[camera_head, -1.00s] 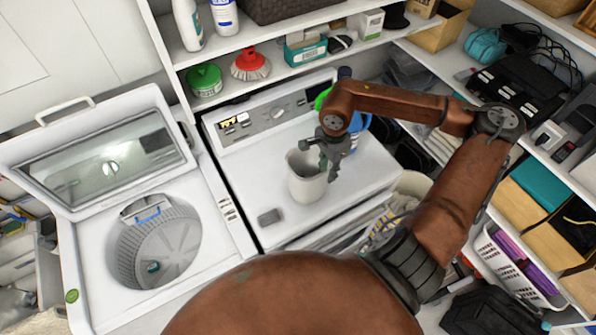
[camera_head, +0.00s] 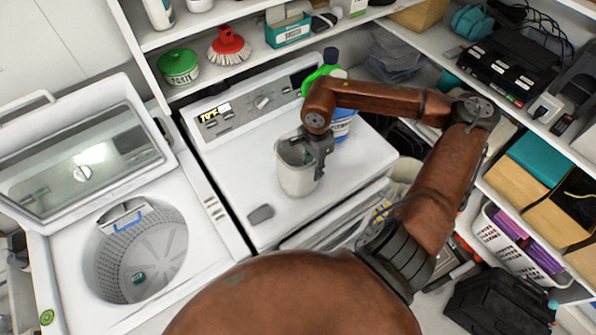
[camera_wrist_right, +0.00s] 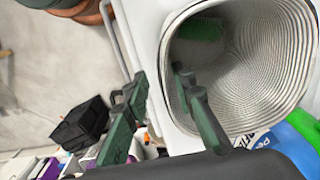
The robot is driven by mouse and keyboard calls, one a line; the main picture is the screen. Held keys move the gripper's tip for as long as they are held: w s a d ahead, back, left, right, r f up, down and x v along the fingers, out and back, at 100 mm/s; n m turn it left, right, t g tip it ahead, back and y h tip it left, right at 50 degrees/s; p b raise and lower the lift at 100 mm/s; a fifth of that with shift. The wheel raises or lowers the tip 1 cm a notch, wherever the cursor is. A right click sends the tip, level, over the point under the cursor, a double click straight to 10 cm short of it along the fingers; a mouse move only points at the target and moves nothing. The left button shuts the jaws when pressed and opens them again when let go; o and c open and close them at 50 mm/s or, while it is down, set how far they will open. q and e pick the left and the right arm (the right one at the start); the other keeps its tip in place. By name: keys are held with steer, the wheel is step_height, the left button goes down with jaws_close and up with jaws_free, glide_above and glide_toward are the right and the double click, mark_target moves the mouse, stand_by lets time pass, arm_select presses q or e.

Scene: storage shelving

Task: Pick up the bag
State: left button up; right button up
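A white bin (camera_head: 297,180) stands upright on the right-hand machine; its ribbed inside (camera_wrist_right: 265,55) fills the right of the wrist view. A green thing (camera_wrist_right: 197,40) lies inside it. My right gripper (camera_head: 317,165) is at the bin's right rim. In the wrist view its fingers (camera_wrist_right: 160,115) are apart, one inside the bin and one outside, with the wall between them. I cannot tell whether they touch it. No bag is certain; a crumpled dark grey thing (camera_head: 395,55) behind the machine may be one. My left gripper is not in view.
A blue and green detergent bottle (camera_head: 340,125) stands just behind the bin. An open washer (camera_head: 70,255) is at left. Shelves hold a red brush (camera_head: 229,45) and a green tub (camera_head: 178,67). A black case (camera_head: 500,300) lies at lower right.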

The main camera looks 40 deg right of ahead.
mark_target(311, 180)
steer(key=f, duration=0.2)
steer(key=f+p, duration=0.1)
steer(key=f, duration=0.1)
steer(key=f+p, duration=0.1)
steer(key=f, duration=0.1)
steer(key=shift+w+f, duration=0.4)
steer(key=shift+f, duration=0.45)
jaws_close()
